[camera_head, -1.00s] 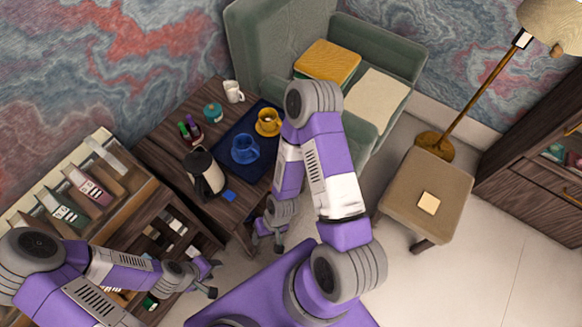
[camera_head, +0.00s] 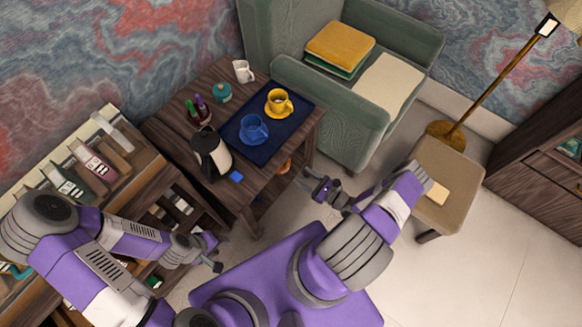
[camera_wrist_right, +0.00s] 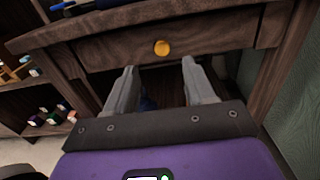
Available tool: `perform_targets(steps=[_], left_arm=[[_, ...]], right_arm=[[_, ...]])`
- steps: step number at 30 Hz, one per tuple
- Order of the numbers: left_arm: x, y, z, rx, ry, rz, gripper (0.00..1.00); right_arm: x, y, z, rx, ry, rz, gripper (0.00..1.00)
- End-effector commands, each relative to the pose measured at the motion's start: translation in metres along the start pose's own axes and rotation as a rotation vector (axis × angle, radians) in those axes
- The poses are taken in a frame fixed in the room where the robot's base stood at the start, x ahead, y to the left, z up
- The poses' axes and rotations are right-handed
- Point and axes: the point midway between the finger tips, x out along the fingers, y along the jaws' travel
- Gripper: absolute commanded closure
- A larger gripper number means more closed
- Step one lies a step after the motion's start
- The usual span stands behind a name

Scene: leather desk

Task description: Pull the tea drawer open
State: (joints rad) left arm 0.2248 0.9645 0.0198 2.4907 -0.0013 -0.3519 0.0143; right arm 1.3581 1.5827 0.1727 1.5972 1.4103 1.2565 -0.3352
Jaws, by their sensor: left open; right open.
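The drawer front (camera_wrist_right: 190,40) is dark wood under the top of the small tea table (camera_head: 265,185). It looks flush with the table frame. Its round orange knob (camera_wrist_right: 161,47) shows in the right wrist view just beyond and slightly above the space between my fingertips. In the head view the knob (camera_head: 285,167) is a small orange spot under the table edge. My right gripper (camera_head: 308,184) is open and empty, in front of the drawer; it also shows in the right wrist view (camera_wrist_right: 159,68). My left gripper (camera_head: 214,253) is open and empty, near the shelf unit.
On the tabletop are a blue tray (camera_head: 300,108) with a yellow cup (camera_head: 279,101) and a blue cup (camera_head: 253,129), and a kettle (camera_head: 211,153). A green armchair (camera_head: 345,115) stands close on the right. A shelf unit (camera_head: 150,170) is at left. Floor in front is open.

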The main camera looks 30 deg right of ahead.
Motion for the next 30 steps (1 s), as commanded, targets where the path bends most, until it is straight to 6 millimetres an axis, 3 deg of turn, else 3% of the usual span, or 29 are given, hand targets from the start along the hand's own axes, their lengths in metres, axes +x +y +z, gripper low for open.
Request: perform_targets(steps=[13,25,26,30], left_arm=[[0.009,-0.003,-0.001,0.000,0.000,0.000,0.57],[0.009,-0.004,-0.001,0.000,0.000,0.000,0.57],[0.009,-0.004,-0.001,0.000,0.000,0.000,0.57],[0.009,-0.004,-0.001,0.000,0.000,0.000,0.57]], right_arm=[[0.062,-0.002,0.000,-0.001,-0.006,-0.008,0.46],[0.073,-0.002,0.001,0.000,-0.005,-0.007,0.46],[0.073,-0.002,0.001,0.000,-0.005,-0.007,0.48],[0.072,-0.002,0.001,0.000,-0.004,-0.007,0.69]])
